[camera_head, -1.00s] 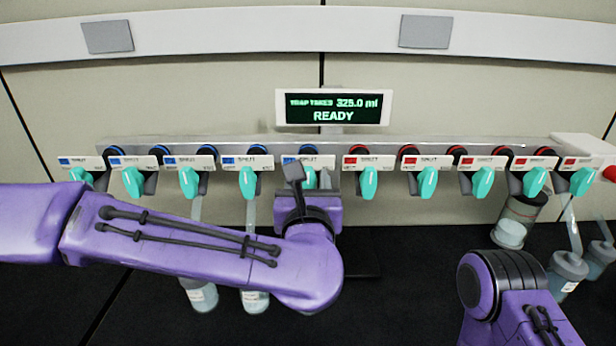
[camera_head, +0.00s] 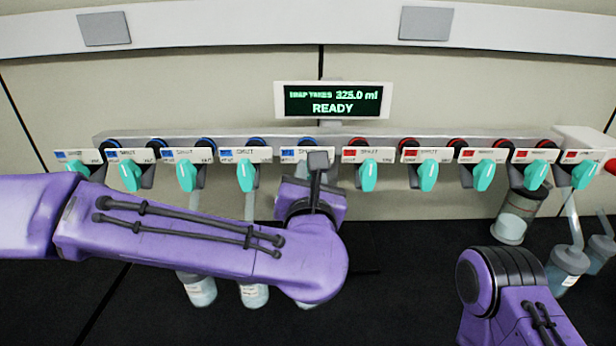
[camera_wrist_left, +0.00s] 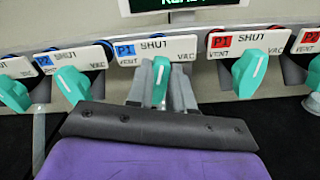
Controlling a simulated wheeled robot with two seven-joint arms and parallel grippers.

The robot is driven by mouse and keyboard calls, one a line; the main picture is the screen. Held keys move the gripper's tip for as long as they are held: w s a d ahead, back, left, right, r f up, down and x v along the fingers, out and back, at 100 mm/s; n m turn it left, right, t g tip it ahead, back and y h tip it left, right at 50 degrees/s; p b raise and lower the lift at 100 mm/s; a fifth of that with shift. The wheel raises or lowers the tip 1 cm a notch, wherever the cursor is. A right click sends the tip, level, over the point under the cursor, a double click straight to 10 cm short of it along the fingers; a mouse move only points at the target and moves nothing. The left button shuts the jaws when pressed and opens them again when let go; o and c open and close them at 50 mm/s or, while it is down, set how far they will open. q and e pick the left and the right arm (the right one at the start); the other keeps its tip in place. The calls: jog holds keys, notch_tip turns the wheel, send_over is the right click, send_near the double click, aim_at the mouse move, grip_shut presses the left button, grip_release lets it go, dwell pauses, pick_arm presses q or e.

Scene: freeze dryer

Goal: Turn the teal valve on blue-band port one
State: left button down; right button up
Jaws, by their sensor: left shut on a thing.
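The blue-band port one label (camera_wrist_left: 152,48), marked P1 and SHUT, is at the centre of the left wrist view. Its teal valve (camera_wrist_left: 160,82) hangs below the label, close to upright with a slight tilt. My left gripper (camera_wrist_left: 162,90) is shut on this valve, with a grey finger on either side. In the head view the left gripper (camera_head: 317,170) covers most of the valve, and the port's label (camera_head: 303,154) shows above it. My right gripper is out of view; only part of its arm shows at lower right.
Blue-band ports with teal valves (camera_head: 246,174) stand to the left, red-band ones (camera_head: 369,176) to the right, close to the gripper. Flasks (camera_head: 254,294) hang below, and a canister (camera_head: 515,215) stands at right.

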pick_arm(q)
jog(key=m, duration=0.3)
jog(key=shift+d+f+m, duration=0.1)
jog(key=shift+d+m, duration=0.15)
jog(key=shift+m, duration=0.15)
jog(key=m, duration=0.4)
jog(key=shift+d+f+m, duration=0.15)
jog(key=shift+f+m, duration=0.05)
jog(key=shift+m, duration=0.2)
jog(key=c, duration=1)
grip_release()
jog(key=s+b, duration=0.3)
jog(key=s, duration=0.7)
jog(key=shift+s+b, duration=0.25)
jog(key=shift+b, duration=0.15)
jog(key=shift+f, duration=0.1)
